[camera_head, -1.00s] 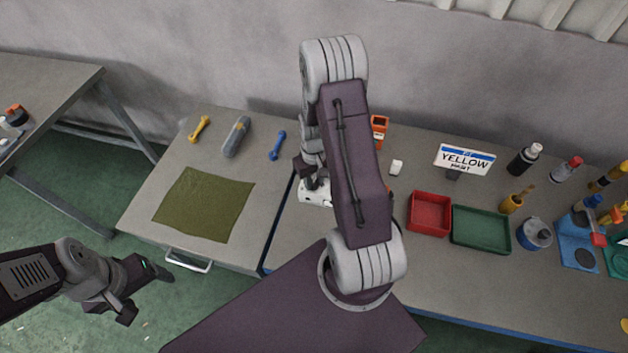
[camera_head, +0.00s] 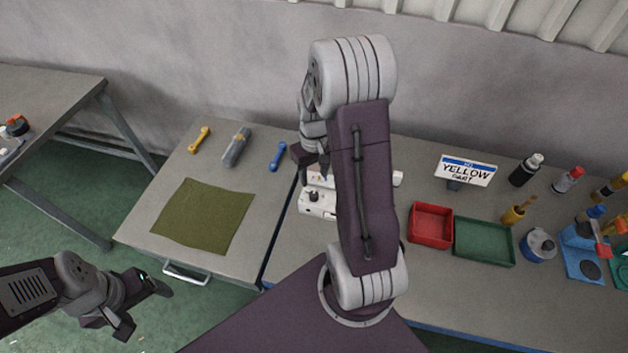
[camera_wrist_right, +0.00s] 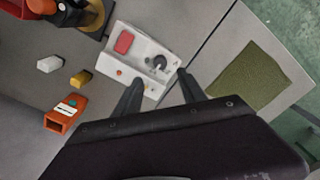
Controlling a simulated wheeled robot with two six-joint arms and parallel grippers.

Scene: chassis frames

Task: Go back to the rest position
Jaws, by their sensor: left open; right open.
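My left gripper (camera_head: 143,306) hangs at the lower left of the head view, in front of the bench and over the floor. It is open and empty. My right arm rises through the middle of the head view, and its gripper (camera_head: 308,160) is partly hidden behind the arm. In the right wrist view the right gripper (camera_wrist_right: 158,82) has its two fingers apart with nothing held. A white control box (camera_wrist_right: 146,62) with a red button and black knob lies beyond and below the fingertips. It also shows in the head view (camera_head: 314,204), partly covered by my arm.
An olive mat (camera_head: 203,216) lies on the left bench, with a yellow wrench (camera_head: 199,140), a grey tool (camera_head: 236,148) and a blue wrench (camera_head: 278,157) behind. Right of my arm stand a red tray (camera_head: 430,225), green tray (camera_head: 484,243) and YELLOW sign (camera_head: 467,170). An orange box (camera_wrist_right: 65,113) lies nearby.

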